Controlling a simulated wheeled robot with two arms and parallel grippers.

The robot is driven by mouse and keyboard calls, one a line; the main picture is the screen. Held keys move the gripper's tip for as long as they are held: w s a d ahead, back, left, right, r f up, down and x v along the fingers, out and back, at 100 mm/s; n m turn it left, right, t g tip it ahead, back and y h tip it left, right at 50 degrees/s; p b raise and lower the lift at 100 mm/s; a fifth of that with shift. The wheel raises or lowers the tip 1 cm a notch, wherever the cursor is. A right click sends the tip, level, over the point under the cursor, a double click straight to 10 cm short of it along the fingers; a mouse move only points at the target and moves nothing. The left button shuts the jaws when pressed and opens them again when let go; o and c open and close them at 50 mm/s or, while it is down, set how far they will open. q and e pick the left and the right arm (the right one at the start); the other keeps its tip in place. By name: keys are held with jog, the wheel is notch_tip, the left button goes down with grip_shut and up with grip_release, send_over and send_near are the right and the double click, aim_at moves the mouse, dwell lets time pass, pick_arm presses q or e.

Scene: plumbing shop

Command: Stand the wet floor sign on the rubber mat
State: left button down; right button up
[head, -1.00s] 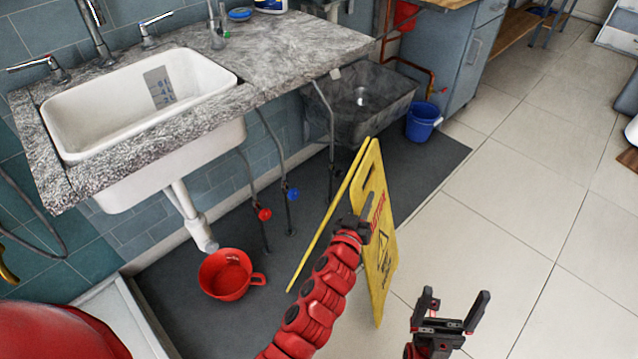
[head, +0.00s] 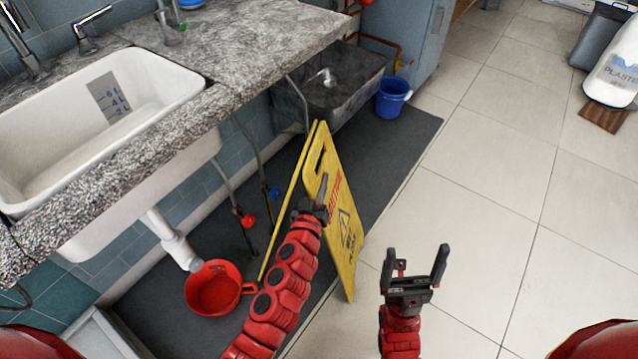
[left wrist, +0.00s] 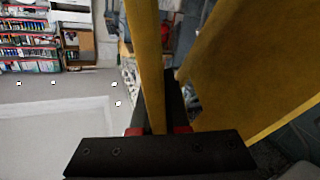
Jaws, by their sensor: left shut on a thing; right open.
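The yellow wet floor sign (head: 346,240) is upright and slightly spread, its lettered panel facing right in the head view. My left gripper (head: 318,196) is shut on the sign near its upper part; in the left wrist view a yellow panel (left wrist: 146,60) stands between the fingers. The dark rubber mat (head: 395,150) lies on the floor under the sinks, behind and to the left of the sign. I cannot tell whether the sign's feet touch the floor or the mat. My right gripper (head: 413,268) is open and empty, right of the sign over the tiles.
A red pot (head: 213,290) stands on the mat's near part and a blue bucket (head: 392,98) near its far end. The stone counter with a white sink (head: 100,130) overhangs the mat. Pipes with red and blue valves rise there.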

pick_arm(q)
jog(key=shift+r, duration=0.3)
jog(key=shift+f, duration=0.3)
jog(key=c, duration=0.9)
grip_release()
